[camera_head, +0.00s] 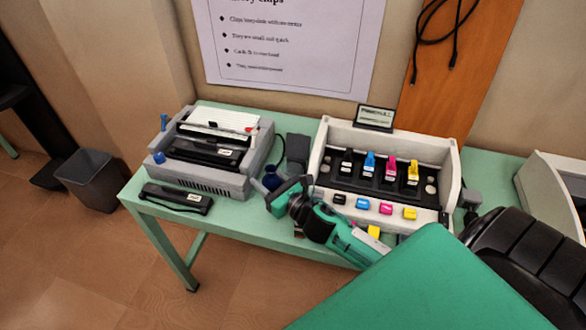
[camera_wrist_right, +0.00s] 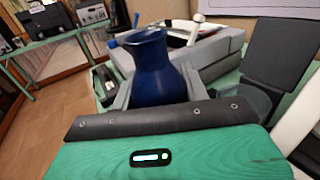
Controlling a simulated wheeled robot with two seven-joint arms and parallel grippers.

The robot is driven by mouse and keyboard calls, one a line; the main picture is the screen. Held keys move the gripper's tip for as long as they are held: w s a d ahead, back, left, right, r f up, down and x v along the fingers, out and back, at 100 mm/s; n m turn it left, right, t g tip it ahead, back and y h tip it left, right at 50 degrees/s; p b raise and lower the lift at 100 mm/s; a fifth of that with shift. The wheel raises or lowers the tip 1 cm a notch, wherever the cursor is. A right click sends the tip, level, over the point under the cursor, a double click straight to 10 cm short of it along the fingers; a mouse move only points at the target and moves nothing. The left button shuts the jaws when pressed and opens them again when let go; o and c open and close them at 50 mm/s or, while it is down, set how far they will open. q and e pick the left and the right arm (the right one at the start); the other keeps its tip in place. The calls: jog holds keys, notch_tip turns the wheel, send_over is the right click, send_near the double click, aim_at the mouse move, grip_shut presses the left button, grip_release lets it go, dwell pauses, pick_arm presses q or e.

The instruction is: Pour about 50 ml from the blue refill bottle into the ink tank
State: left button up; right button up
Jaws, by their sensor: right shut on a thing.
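The blue refill bottle (camera_head: 271,179) is between the fingers of my right gripper (camera_head: 276,186), just left of the ink-tank printer. It fills much of the right wrist view (camera_wrist_right: 157,72), looking about upright with its neck up. My right gripper is shut on its body. The white printer (camera_head: 453,178) holds a row of ink tanks: black (camera_head: 347,161), blue (camera_head: 369,163), magenta (camera_head: 390,169) and yellow (camera_head: 412,173). Matching coloured blocks lie along its front, including a blue one (camera_head: 363,204). The ink level in the tanks is too small to read. My left gripper is out of view.
A grey machine (camera_head: 218,180) stands left of the bottle, with a black device (camera_head: 176,198) before it on the green table (camera_head: 225,222). A dark grey upright block (camera_head: 298,150) stands behind the bottle. A small sign (camera_head: 375,117) tops the printer's back. My arm covers the table's right front.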

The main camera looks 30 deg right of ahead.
jog(key=shift+d+r, duration=0.1)
jog(key=shift+r, duration=0.05)
jog(key=shift+w+d+r+m+g+p, duration=0.2)
jog(key=shift+d+m+g+p, duration=0.1)
jog(key=shift+m+p, duration=0.75)
jog(key=m+p, duration=0.1)
jog(key=m, duration=0.1)
jog(key=d+m+g+p, duration=0.1)
jog(key=m, duration=0.1)
jog(key=w+d+m+g+p, duration=0.1)
jog(key=m+p, duration=0.1)
jog(key=m, duration=0.1)
jog(key=shift+y, duration=0.4)
jog(key=shift+s+a+f+m+g+y+b, duration=0.15)
jog(key=shift+f+m+g+y+b, duration=0.2)
jog(key=shift+m, duration=0.45)
jog(key=shift+s+a+f+m+g+y+b, duration=0.15)
jog(key=shift+f+m+b, duration=0.3)
jog(key=shift+m, duration=0.3)
jog(key=shift+w, duration=0.1)
jog(key=shift+w+d+r+m, duration=0.1)
jog(key=shift+d+r+m, duration=0.05)
jog(key=shift+m, duration=0.15)
